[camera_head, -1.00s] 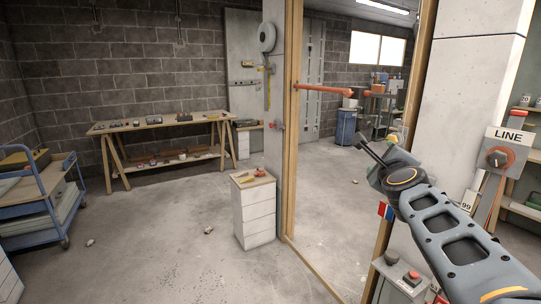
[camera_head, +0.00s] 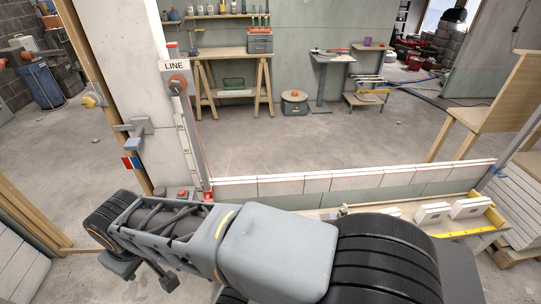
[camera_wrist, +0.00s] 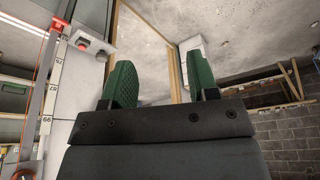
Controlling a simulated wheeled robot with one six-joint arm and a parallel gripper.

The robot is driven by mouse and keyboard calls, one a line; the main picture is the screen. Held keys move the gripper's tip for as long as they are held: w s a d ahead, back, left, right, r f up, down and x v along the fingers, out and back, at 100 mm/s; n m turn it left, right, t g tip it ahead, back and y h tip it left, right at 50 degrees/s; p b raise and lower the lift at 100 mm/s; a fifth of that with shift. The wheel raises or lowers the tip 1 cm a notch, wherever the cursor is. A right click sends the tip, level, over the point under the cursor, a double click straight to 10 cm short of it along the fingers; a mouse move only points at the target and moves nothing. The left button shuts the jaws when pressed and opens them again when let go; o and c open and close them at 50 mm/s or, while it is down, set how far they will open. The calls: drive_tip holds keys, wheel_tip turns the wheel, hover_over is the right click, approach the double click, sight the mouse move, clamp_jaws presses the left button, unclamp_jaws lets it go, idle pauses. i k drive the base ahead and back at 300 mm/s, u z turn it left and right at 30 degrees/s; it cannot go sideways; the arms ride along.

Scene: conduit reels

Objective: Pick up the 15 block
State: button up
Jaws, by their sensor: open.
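Several white blocks with small dark marks lie on a wooden bench at the lower right of the head view. One (camera_head: 432,211) is near the middle of the group and another (camera_head: 470,207) is to its right. The marks are too small to read, so I cannot tell which is the 15 block. My gripper (camera_wrist: 162,82) shows in the wrist view with its two green-padded fingers apart and nothing between them. In the head view my arm crosses the bottom, with its far end at the lower left, away from the blocks.
A low wall (camera_head: 300,188) topped with white runs across the middle. A pillar with a LINE switch box (camera_head: 175,80) stands left, beside a numbered strip. A yellow level (camera_head: 462,234) lies at the bench front. A wooden chair-like frame (camera_head: 485,105) stands right. Floor behind the wall is mostly clear.

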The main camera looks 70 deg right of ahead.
sight(431, 214)
drive_tip(key=k, duration=0.5)
drive_tip(key=u, duration=1)
drive_tip(key=i, duration=0.75)
drive_tip(key=z, duration=5.1)
drive_tip(key=i, duration=0.5)
drive_tip(key=z, duration=1)
drive_tip(key=i, duration=1.45)
